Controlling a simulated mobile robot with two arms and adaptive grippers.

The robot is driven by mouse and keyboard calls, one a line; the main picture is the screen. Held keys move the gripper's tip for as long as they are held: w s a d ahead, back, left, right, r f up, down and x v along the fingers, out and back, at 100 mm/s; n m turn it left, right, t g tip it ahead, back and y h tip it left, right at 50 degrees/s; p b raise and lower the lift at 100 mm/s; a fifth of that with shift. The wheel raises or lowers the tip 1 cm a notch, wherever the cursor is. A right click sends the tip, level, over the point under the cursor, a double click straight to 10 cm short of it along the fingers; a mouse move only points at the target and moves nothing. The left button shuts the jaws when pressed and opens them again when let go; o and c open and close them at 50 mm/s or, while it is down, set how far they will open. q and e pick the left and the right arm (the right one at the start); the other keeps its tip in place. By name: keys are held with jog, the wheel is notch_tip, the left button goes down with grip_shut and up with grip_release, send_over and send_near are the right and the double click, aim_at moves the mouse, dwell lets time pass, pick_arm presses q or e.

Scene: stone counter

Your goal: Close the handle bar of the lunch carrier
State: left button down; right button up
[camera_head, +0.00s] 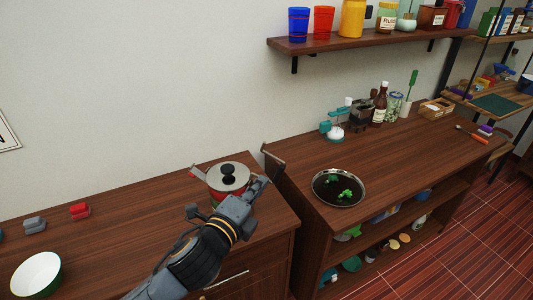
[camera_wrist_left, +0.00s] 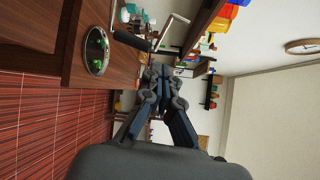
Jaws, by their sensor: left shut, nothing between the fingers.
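The lunch carrier (camera_head: 213,197) stands on the left wooden cabinet top, with a silver lid and black knob (camera_head: 228,170). Its handle bar (camera_head: 273,158) appears swung out to the right of the lid, with a dark grip. In the left wrist view a thin metal bar with a dark grip (camera_wrist_left: 131,40) shows just beyond the fingers. My left gripper (camera_head: 260,187) is shut and empty, at the carrier's front right, and hides part of its body. It also shows in the left wrist view (camera_wrist_left: 159,72). I cannot tell whether it touches the bar. My right gripper is not in view.
A round dark tray (camera_head: 340,200) with green pieces lies on the counter to the right. A red block (camera_head: 80,211), a grey block (camera_head: 34,224) and a white bowl (camera_head: 36,275) are at the left. A wall shelf (camera_head: 350,43) holds cups and jars.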

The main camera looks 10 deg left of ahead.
pick_arm(q)
jog(key=w+r+m+p, duration=0.1)
jog(key=w+r+p, duration=0.1)
jog(key=w, duration=0.8)
jog(key=shift+d+m+h+p, duration=0.25)
jog(key=shift+m+h+p, duration=0.05)
jog(key=shift+p, duration=0.6)
